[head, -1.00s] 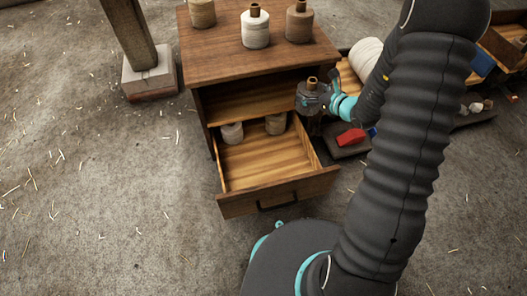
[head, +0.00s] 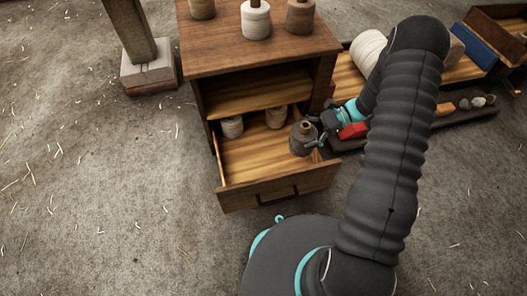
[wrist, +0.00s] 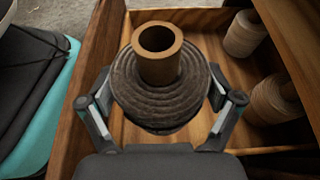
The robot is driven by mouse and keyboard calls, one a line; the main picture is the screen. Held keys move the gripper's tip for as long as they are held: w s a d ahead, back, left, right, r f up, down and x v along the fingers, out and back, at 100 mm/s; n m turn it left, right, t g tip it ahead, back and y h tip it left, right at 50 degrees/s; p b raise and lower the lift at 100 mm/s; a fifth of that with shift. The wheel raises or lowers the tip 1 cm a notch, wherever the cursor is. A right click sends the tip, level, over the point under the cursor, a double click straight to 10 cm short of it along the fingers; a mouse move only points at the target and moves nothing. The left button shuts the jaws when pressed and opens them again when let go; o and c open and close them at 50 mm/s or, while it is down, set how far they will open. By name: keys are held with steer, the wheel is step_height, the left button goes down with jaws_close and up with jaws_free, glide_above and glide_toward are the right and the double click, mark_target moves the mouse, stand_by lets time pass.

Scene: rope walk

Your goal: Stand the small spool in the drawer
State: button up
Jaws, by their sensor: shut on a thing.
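The small spool (head: 303,139) is wound with dark grey-brown cord on a tan core. My gripper (head: 314,138) is shut on it from the right and holds it upright over the right side of the open drawer (head: 277,190). In the wrist view the spool (wrist: 162,85) sits between the two fingers (wrist: 160,112), core end toward the camera, with the wooden drawer (wrist: 112,75) below and around it. I cannot tell exactly how high its base is above the drawer floor.
Two pale spools, one at left (head: 232,127) and one at right (head: 276,117), stand at the back of the drawer. Its front floor is bare. Several spools stand on the cabinet top (head: 265,52). A red object (head: 353,131) lies right of the drawer.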

steer(key=shift+s+a+f+b, duration=0.2)
steer(key=shift+a+f+b, duration=0.05)
steer(key=shift+a+f, duration=1.7)
steer(key=shift+s+a+f+b, duration=0.2)
steer(key=shift+a+f, duration=1.65)
steer(key=shift+a, duration=0.05)
steer(key=shift+s+a+f+b, duration=0.2)
steer(key=shift+a+f+b, duration=0.05)
steer(key=shift+a+f, duration=1.7)
steer(key=shift+f, duration=0.15)
steer(key=o, duration=1.1)
